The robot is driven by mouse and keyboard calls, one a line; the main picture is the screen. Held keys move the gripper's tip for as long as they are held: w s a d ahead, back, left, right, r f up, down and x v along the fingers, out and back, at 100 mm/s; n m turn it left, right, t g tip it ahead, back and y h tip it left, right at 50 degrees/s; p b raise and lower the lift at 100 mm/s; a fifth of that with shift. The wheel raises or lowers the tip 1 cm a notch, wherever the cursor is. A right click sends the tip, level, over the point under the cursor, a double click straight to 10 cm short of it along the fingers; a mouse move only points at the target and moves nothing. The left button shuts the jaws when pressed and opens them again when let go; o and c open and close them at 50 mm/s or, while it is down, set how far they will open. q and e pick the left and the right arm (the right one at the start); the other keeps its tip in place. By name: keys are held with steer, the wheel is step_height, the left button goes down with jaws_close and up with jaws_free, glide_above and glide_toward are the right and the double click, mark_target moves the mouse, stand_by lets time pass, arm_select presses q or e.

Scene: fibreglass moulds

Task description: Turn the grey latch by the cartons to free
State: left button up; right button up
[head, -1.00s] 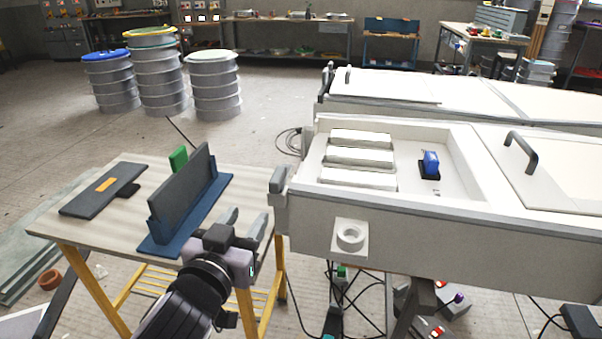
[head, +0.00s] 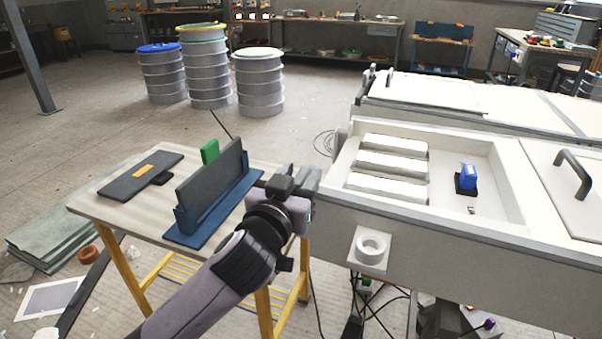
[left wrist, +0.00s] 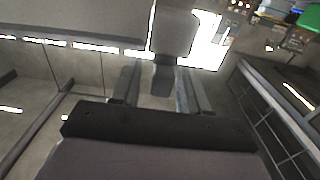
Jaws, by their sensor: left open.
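The grey latch by the cartons is at the left end of the near white mould box (head: 440,235). In the head view it is largely covered by my left gripper (head: 294,178), and I cannot cleanly separate it from the fingers. In the left wrist view a pale block with a darker lower end, which looks like the latch (left wrist: 174,35), sits ahead of and partly between the fingers of my open left gripper (left wrist: 158,88). Contact is not clear. The white cartons (head: 390,165) lie in the box recess. My right gripper is not in view.
A blue device (head: 468,177) stands in the recess right of the cartons. A white ring fitting (head: 371,247) is on the box front. Left of the box stands a table (head: 125,205) with a blue holder (head: 205,225) and a dark plate. Drums (head: 208,75) stand behind.

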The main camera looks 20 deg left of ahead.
arm_select(q)
steer(key=shift+w, duration=0.45)
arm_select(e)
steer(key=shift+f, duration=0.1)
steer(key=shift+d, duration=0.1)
arm_select(q)
jaws_close()
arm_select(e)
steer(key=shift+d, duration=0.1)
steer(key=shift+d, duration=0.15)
